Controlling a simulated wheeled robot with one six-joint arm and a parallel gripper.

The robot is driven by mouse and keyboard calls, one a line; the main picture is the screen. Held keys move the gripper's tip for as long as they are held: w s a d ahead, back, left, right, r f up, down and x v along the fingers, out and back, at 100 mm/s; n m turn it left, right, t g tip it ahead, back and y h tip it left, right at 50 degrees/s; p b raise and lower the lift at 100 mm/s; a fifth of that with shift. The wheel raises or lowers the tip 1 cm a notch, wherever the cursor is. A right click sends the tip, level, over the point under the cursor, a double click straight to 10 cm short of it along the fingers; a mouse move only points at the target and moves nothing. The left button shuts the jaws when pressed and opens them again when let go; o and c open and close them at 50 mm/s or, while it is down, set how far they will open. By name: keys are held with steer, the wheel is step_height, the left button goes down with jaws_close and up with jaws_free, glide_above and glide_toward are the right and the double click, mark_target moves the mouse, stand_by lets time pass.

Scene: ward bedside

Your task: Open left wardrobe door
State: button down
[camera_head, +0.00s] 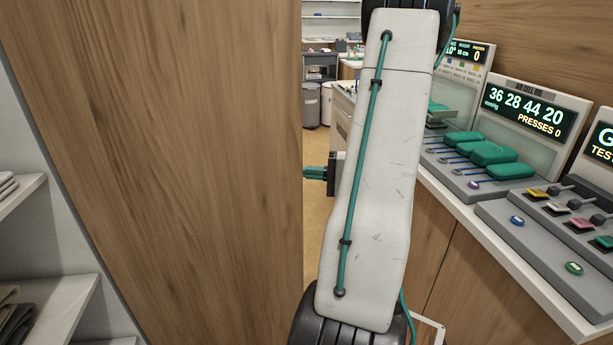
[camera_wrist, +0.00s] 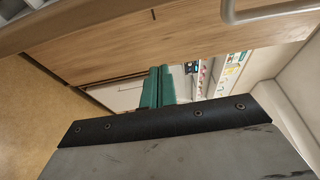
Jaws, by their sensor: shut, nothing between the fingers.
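A large wooden panel (camera_head: 190,170), seemingly the wardrobe door, stands swung out on the left of the head view. White shelves with folded cloth (camera_head: 8,183) show to its left. My gripper (camera_head: 315,173) is at the panel's right edge; its teal fingers point left, and I cannot tell whether they touch it or pass behind it. In the wrist view my gripper (camera_wrist: 156,86) has its fingers together and empty, in front of a wooden surface (camera_wrist: 190,55). A grey bar handle (camera_wrist: 270,12) is at the top right there, apart from the fingers.
A counter (camera_head: 500,260) on the right carries devices with displays (camera_head: 525,110) and teal pads (camera_head: 495,155), close to my arm. A grey bin (camera_head: 311,105) stands in the back beyond a strip of clear tan floor (camera_head: 316,145). White walls (camera_wrist: 285,95) close in at the wrist view's right.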

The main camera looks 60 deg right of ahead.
steer(key=v, duration=0.9)
steer(key=shift+s+d, duration=0.2)
steer(key=shift+d, duration=0.1)
